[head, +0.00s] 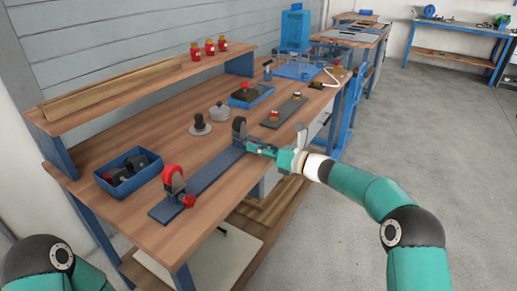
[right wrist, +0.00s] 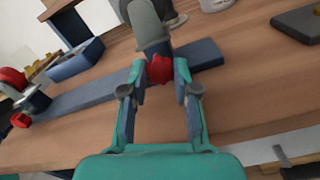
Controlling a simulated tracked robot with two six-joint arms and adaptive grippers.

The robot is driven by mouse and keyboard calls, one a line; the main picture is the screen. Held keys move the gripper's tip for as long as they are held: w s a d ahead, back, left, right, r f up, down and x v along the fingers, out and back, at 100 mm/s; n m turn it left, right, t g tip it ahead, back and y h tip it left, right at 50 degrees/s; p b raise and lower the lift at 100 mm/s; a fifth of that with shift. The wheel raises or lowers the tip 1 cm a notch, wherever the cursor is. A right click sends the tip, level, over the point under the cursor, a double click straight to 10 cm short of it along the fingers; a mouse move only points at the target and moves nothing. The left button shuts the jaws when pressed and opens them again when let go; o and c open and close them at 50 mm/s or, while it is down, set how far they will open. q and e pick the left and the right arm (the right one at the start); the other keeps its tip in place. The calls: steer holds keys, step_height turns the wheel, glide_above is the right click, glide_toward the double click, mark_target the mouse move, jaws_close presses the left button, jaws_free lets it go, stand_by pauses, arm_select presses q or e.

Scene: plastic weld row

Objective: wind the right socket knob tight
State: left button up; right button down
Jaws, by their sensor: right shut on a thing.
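A long blue-grey bar (head: 208,178) lies along the bench's front edge and also shows in the right wrist view (right wrist: 85,97). At its far right end stands the dark grey right socket (head: 239,127), seen close up in the right wrist view (right wrist: 148,27). My right gripper (head: 258,149) is at this socket's front side. Its fingers are shut on the red right socket knob (right wrist: 160,70), which they hide in the head view. The left socket (head: 173,178) has a red part in it and a red knob (head: 188,201) on its front. My left gripper is out of view.
A blue bin (head: 104,183) with dark parts stands left of the bar. Behind the bar are a dark knobbed piece (head: 200,124) and a grey lidded pot (head: 220,112). A dark plate (head: 285,112) with small red-topped parts lies to the right.

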steer(key=shift+f, duration=0.1)
steer(key=c, duration=0.9)
jaws_free()
steer(key=shift+o, duration=0.2)
steer(key=shift+d, duration=0.1)
steer(key=v, duration=1.2)
